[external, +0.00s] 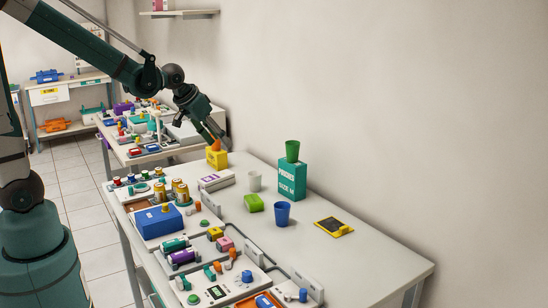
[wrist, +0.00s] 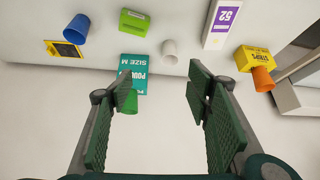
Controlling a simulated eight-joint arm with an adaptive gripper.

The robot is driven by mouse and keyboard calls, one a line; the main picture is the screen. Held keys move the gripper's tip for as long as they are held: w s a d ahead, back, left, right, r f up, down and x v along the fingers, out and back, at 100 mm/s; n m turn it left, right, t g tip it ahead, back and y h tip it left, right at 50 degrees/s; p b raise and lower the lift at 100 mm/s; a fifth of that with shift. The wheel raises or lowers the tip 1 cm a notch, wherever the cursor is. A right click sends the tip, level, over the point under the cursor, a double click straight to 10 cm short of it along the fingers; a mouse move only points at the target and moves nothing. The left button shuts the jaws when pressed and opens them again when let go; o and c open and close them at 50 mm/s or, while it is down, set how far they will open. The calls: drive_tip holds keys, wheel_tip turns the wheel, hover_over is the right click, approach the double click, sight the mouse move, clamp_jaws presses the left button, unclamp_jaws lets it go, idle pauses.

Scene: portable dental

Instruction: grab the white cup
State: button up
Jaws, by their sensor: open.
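The white cup (external: 255,181) stands upright on the table between the white box and the teal box. In the wrist view the white cup (wrist: 170,52) lies beyond my fingertips, roughly midway between them and apart from both. My gripper (external: 222,141) is raised near the wall, at the back of the table beside the yellow box. In the wrist view my gripper (wrist: 160,82) has its two fingers wide apart with nothing held between them.
A teal box (external: 291,180) with a green cup (external: 292,151) on top stands right of the white cup. A green block (external: 254,203) and a blue cup (external: 282,214) are in front. A yellow box (external: 216,160) carries an orange cup (external: 216,146). The table's right end is mostly clear.

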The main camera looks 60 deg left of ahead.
drive_tip(key=b, duration=0.4)
approach(255, 180)
wheel_tip(255, 180, down, 3)
drive_tip(key=w+a, duration=0.2)
drive_tip(key=shift+w+a+f+n, duration=0.15)
drive_tip(key=shift+w+f+n, duration=0.15)
drive_tip(key=shift+n, duration=0.1)
drive_tip(key=shift+x, duration=1.25)
drive_tip(key=shift+b+x, duration=0.9)
drive_tip(key=shift+x, duration=1.7)
drive_tip(key=shift+w+a+r, duration=0.1)
drive_tip(key=shift+a, duration=0.05)
drive_tip(key=c, duration=0.8)
